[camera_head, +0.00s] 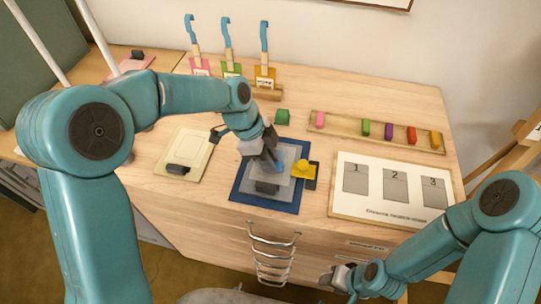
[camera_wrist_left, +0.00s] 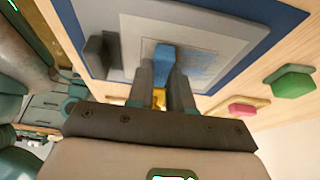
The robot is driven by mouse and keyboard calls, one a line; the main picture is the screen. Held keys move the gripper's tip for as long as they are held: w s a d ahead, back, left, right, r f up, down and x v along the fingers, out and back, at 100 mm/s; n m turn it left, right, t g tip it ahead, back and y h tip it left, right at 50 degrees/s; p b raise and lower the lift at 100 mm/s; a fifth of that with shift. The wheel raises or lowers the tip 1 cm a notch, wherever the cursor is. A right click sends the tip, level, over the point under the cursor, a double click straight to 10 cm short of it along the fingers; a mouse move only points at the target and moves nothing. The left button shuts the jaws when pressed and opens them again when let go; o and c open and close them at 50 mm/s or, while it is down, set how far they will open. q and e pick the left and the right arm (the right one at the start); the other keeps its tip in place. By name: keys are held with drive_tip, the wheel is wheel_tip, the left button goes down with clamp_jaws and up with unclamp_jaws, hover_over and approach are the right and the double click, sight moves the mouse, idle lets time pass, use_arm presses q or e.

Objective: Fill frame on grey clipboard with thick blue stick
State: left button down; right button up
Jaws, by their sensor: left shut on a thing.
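The grey clipboard (camera_head: 251,181) lies on a dark blue mat (camera_head: 237,190) near the table's front edge. Its dark clip (camera_head: 267,188) faces the front, and a paler sheet lies on it. My left gripper (camera_head: 274,163) is shut on the thick blue stick (camera_head: 280,169) and points down over the sheet. In the left wrist view the blue stick (camera_wrist_left: 164,58) sits between the fingers, its end at the sheet. Blue marks (camera_wrist_left: 200,66) show inside the frame beside it. My right gripper (camera_head: 338,278) is low in front of the table; its jaws are unclear.
A yellow object (camera_head: 304,169) on a dark pad is right of the sheet. A cream clipboard (camera_head: 185,155) lies left and a numbered white board (camera_head: 374,211) right.

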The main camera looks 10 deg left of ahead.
sight(279, 152)
use_arm(q)
drive_tip(key=shift+s+f+b, duration=0.1)
drive_tip(key=shift+s+b, duration=0.45)
drive_tip(key=shift+s, duration=0.55)
drive_tip(key=shift+w, duration=1.3)
drive_tip(key=shift+w+p, duration=1.3)
drive_tip(key=shift+w, duration=1.2)
